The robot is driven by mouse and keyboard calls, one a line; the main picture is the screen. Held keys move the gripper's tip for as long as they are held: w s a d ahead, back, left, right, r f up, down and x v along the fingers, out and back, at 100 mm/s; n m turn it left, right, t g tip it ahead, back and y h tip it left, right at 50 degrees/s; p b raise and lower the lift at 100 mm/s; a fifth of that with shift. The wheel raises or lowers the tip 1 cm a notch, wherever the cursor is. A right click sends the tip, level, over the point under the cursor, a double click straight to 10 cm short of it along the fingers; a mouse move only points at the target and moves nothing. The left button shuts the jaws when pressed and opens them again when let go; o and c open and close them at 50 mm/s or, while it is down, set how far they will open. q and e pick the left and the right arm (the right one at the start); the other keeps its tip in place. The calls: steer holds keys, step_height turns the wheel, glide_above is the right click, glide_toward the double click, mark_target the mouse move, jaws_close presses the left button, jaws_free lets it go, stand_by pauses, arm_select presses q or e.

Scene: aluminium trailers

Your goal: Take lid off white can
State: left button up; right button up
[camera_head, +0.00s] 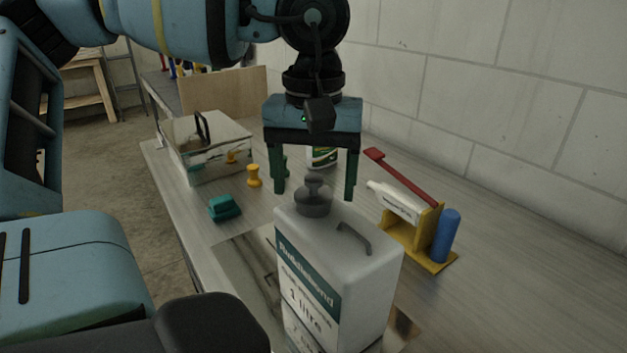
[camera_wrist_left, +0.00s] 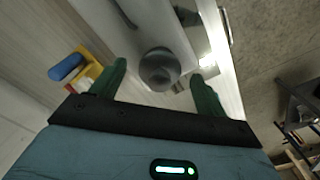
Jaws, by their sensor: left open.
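The white can (camera_head: 347,262) stands upright on the bench in the head view, with a green label and a grey handle on its top. Its dark grey knobbed lid (camera_head: 314,196) sits on the can's top at the left. My left gripper (camera_head: 313,192) is open, pointing down, with its two green fingers behind or around the lid. In the left wrist view the lid (camera_wrist_left: 160,68) shows between and just beyond the open fingers (camera_wrist_left: 160,80), with no visible contact. Part of the can (camera_wrist_left: 150,25) shows behind it. My right gripper is not in view.
On the bench (camera_head: 500,290) stand a yellow holder (camera_head: 428,254) with a white tube, a red-handled tool (camera_head: 400,178) and a blue cylinder (camera_head: 446,235). A teal block (camera_head: 224,208), a yellow knob (camera_head: 254,176) and a clear-sided box (camera_head: 207,148) lie left. A wall borders the right.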

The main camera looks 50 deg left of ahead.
mark_target(312, 177)
arm_select(q)
steer(key=c, duration=1.1)
steer(key=shift+o, duration=0.2)
steer(key=shift+r, duration=0.1)
steer(key=shift+r, duration=0.8)
steer(key=shift+s+r, duration=0.15)
steer(key=shift+r, duration=0.8)
steer(key=s+d+r, duration=0.1)
steer(key=s, duration=1.4)
steer(key=shift+s+r+b, duration=0.15)
steer(key=shift+s+b, duration=0.25)
steer(key=shift+b, duration=0.05)
